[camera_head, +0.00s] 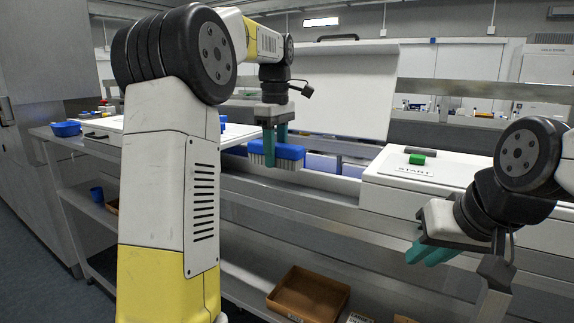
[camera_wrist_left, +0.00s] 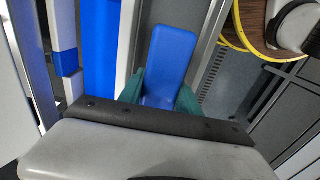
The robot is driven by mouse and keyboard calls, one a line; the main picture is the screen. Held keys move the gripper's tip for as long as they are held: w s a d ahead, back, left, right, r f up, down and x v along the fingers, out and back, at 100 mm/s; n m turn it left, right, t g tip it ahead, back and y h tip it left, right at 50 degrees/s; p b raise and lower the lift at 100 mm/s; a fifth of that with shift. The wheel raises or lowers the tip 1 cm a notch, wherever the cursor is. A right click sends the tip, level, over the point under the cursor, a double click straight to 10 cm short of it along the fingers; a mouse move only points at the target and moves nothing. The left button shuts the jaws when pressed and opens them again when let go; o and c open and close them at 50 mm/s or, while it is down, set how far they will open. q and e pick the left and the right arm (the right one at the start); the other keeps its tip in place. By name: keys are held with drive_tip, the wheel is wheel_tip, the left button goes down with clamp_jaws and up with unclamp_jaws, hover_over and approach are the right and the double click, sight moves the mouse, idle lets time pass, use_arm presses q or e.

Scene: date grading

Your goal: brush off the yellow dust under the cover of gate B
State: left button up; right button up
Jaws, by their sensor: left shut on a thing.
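A blue brush (camera_head: 288,151) with pale bristles pointing down hangs from my left gripper (camera_head: 275,150), whose teal fingers are shut on it. It is held over the line between the white panel on the left and the white START box. In the left wrist view the blue brush body (camera_wrist_left: 170,55) sits between the teal fingers (camera_wrist_left: 158,92). My right gripper (camera_head: 430,252) is low at the right, in front of the START box, its teal fingertips close together; I cannot tell whether they touch. I can make out no yellow dust and no label for gate B.
The white START box (camera_head: 400,180) bears a green button (camera_head: 417,159). A blue bowl (camera_head: 66,129) stands on the left bench. A brown tray (camera_head: 308,293) lies on the lower shelf. My left arm hides part of the bench. A metal rail runs along the front.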

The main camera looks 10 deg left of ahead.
use_arm(q)
drive_tip(key=shift+r, duration=2.85)
